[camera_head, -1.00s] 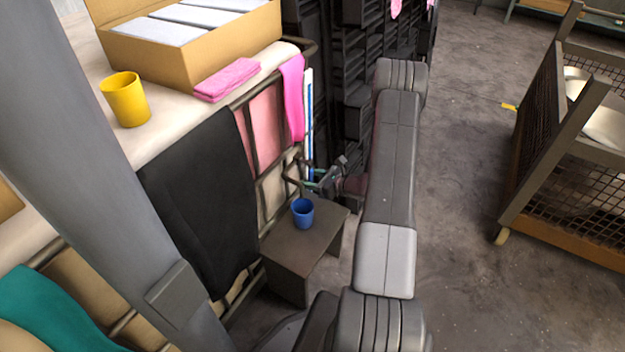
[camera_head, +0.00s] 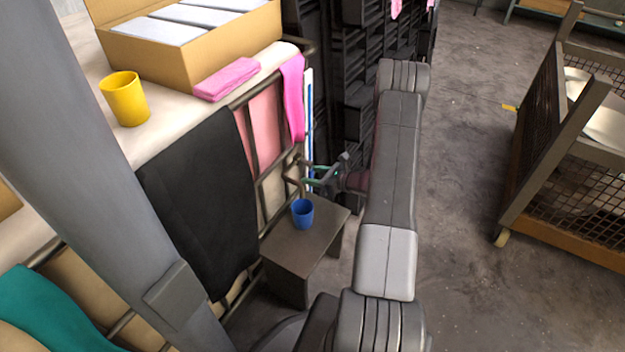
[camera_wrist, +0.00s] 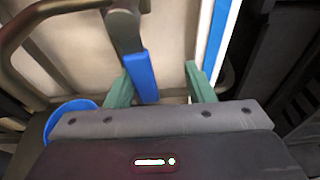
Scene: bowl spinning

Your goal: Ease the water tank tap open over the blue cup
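The blue cup (camera_head: 302,214) stands upright on a small dark stool (camera_head: 290,243). In the wrist view only part of the cup's rim (camera_wrist: 68,108) shows at the left, cut off by my gripper body. The tap lever (camera_wrist: 143,78), grey with a blue end, lies between my two green fingers in the wrist view, nearer the left one. My gripper (camera_wrist: 160,74) is open around the lever, with a clear gap to the right finger; contact at the left finger cannot be told. In the head view my gripper (camera_head: 308,174) is above and just behind the cup.
A metal rail frame (camera_head: 252,140) with a black cloth (camera_head: 205,205) and a pink towel (camera_head: 293,95) stands left of the gripper. A yellow cup (camera_head: 125,100) and a cardboard box (camera_head: 190,50) are on the pale top. Open floor lies to the right, before a mesh cart (camera_head: 560,130).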

